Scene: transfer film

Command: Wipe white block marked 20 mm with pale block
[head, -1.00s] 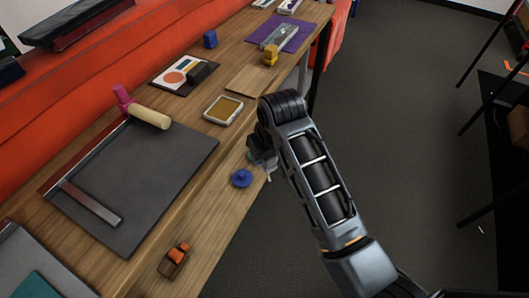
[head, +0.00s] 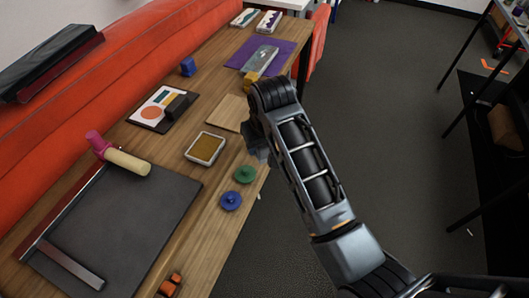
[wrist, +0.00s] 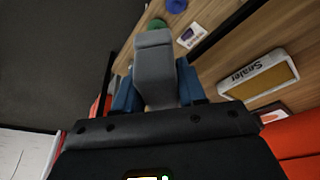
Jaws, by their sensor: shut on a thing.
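My gripper (head: 258,145) is over the table's front edge in the head view, mostly hidden behind my arm. In the wrist view its blue fingers (wrist: 188,84) stand on both sides of a pale grey block (wrist: 155,65), and it is shut on it. The underside of the block is hidden. I can read no 20 mm mark in either view, so I cannot pick out the white block. A small white piece with a purple patch (wrist: 190,36) shows beyond the gripper in the wrist view; its mark is unreadable.
Green (head: 244,174) and blue (head: 231,200) knobs stand near the front edge. A pale wood sheet (head: 230,112) and yellow block (head: 250,84) lie behind. A dark board (head: 120,220) fills the left.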

